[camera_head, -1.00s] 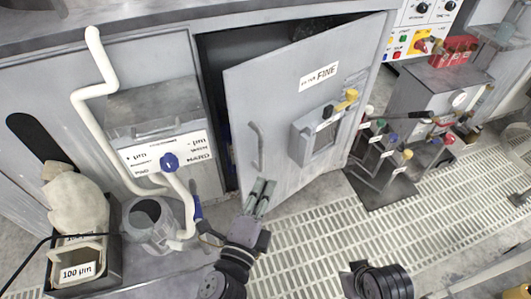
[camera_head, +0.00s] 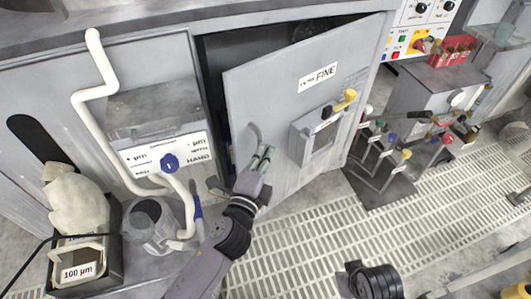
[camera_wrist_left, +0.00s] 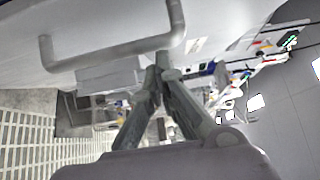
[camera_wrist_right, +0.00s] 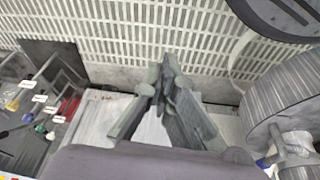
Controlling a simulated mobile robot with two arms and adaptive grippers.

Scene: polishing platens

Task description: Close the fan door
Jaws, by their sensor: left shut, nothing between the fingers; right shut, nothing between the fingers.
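The fan door (camera_head: 290,85) is a grey panel marked FINE, standing ajar with a dark gap (camera_head: 216,75) along its left side. A bar handle (camera_head: 256,140) runs upright near its left edge. My left gripper (camera_head: 266,160) is shut and empty, at the handle's lower part; I cannot tell whether it touches. In the left wrist view the handle (camera_wrist_left: 110,47) passes just beyond the closed fingertips (camera_wrist_left: 158,72). My right gripper shows only in the right wrist view (camera_wrist_right: 165,68), shut and empty above the floor. In the head view it is not seen.
A white pipe (camera_head: 87,120) and a box with a blue knob (camera_head: 169,162) stand left of the door. A tray labelled 100 µm (camera_head: 117,265) holds a pale sack. A rack with coloured knobs (camera_head: 385,185) stands right of the door.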

